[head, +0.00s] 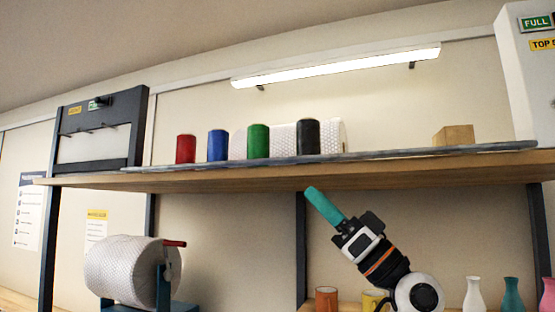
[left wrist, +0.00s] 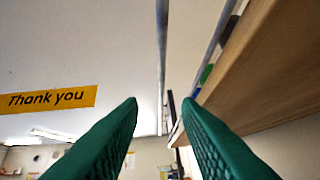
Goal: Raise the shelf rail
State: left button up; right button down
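The shelf rail (head: 400,153) is a long thin grey bar lying low along the front edge of the wooden shelf (head: 240,182). In the left wrist view a thin grey bar (left wrist: 216,42) runs beside the shelf's edge and seems to be the rail. My left gripper (head: 314,194) has teal fingers pointing up and left, with the tips at the shelf's lower front edge, below the rail. In the left wrist view its two fingers (left wrist: 163,105) stand apart with nothing gripped between them. My right gripper is not in view.
Red (head: 186,149), blue (head: 217,145), green (head: 258,141) and black (head: 307,136) cylinders stand behind the rail, with a white roll (head: 335,135) behind them. A wooden block (head: 454,135) sits at right. Below are a large roll (head: 125,271), mugs and vases.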

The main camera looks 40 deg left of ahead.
aim_at(277, 160)
pick_arm(q)
jog(key=p+x, duration=0.4)
jog(key=x, duration=0.6)
jog(key=shift+a+r, duration=0.15)
jog(key=shift+a, duration=0.05)
jog(key=shift+a+r+t+p, duration=0.3)
jog(key=shift+a+r+p, duration=0.1)
jog(key=shift+a, duration=0.1)
jog(key=shift+f, duration=0.1)
jog(key=shift+c, duration=0.4)
grip_shut()
